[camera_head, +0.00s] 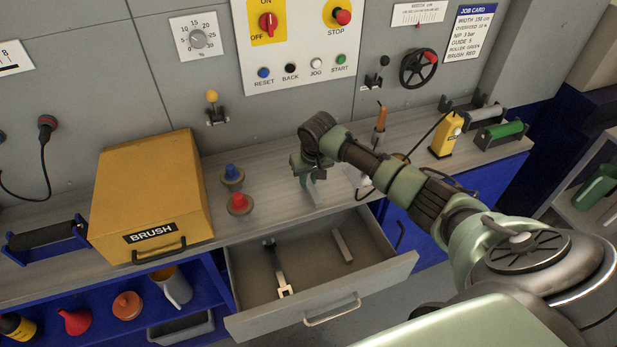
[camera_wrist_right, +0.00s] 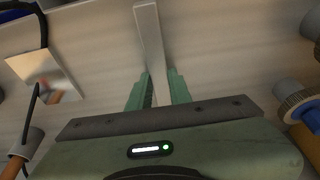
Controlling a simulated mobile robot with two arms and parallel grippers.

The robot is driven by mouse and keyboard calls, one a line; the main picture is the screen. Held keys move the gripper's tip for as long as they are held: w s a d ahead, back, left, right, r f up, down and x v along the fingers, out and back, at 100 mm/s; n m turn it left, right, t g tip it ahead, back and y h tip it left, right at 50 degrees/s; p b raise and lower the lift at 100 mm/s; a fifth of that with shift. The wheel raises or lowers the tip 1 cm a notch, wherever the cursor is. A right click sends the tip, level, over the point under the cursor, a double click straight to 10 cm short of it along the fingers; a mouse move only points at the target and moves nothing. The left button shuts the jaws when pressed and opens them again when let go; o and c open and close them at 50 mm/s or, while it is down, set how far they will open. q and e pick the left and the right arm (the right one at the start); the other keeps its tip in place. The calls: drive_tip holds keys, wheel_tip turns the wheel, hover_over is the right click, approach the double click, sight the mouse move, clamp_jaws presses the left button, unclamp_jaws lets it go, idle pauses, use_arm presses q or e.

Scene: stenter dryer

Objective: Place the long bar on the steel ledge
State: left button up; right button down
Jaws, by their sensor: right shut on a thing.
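My right gripper (camera_head: 308,176) is over the grey ledge (camera_head: 270,170), behind the open drawer. It is shut on a long pale metal bar (camera_head: 314,192), whose end shows below the fingers. In the right wrist view the bar (camera_wrist_right: 150,40) sits between the two green fingers (camera_wrist_right: 158,88) and sticks out past them. I cannot tell whether the bar touches the ledge. A grey bar (camera_head: 342,245) and a fork-ended tool (camera_head: 280,272) lie in the drawer. My left gripper is not in view.
The open drawer (camera_head: 375,282) juts out below the ledge. A yellow BRUSH box (camera_head: 150,190), a blue knob (camera_head: 232,174) and a red knob (camera_head: 239,204) stand left of the gripper. An orange-handled tool (camera_head: 381,118) and a yellow device (camera_head: 445,135) stand to its right.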

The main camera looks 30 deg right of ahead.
drive_tip(key=c, duration=1.3)
unclamp_jaws()
drive_tip(key=shift+f, duration=0.1)
drive_tip(key=b+v, duration=0.1)
drive_tip(key=v, duration=1.1)
